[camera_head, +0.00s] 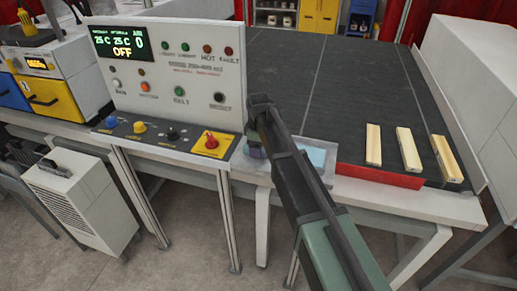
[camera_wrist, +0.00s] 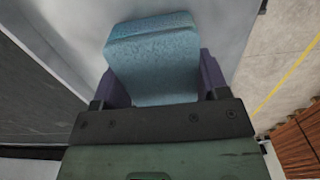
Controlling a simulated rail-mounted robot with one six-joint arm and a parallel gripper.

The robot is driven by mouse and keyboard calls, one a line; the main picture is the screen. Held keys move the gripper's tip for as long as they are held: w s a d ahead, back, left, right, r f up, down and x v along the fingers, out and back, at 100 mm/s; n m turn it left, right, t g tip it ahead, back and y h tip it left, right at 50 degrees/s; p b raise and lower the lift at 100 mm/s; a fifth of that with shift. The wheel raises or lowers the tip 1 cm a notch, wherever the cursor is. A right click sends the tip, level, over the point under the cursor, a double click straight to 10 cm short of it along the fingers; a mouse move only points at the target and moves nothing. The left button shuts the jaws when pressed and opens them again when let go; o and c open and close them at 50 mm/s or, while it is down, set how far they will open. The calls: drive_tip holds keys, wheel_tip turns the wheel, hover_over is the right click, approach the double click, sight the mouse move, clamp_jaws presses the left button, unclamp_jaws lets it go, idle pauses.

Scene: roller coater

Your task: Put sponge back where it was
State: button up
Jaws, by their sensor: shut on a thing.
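The blue sponge (camera_wrist: 152,62) sits between the two purple fingers of my gripper (camera_wrist: 161,78) in the wrist view, and the gripper is shut on it. In the head view my gripper (camera_head: 256,149) is mostly hidden behind my own arm, at the front of the coater beside the control panel. A light blue patch (camera_head: 318,157) shows just right of my arm, on a pale grey surface at the table's front. I cannot tell what it is.
The control panel (camera_head: 170,75) with its knobs and red switch (camera_head: 211,141) stands left of my arm. Several pale wooden blocks (camera_head: 409,149) lie on the right, by the red edge (camera_head: 380,177). The dark bed (camera_head: 350,85) behind is clear.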

drive_tip(key=o, duration=1)
drive_tip(key=shift+f, duration=0.1)
drive_tip(key=shift+c, duration=0.2)
wheel_tip(320, 180, up, 12)
drive_tip(key=p, duration=1.2)
drive_tip(key=shift+r, duration=0.2)
drive_tip(key=s+d+m, duration=0.7)
drive_tip(key=s+d, duration=0.3)
drive_tip(key=s, duration=0.3)
drive_tip(key=s+d+m, duration=0.8)
drive_tip(key=s+d, duration=0.2)
drive_tip(key=s, duration=0.2)
drive_tip(key=shift+s+d, duration=0.25)
drive_tip(key=shift+s, duration=0.15)
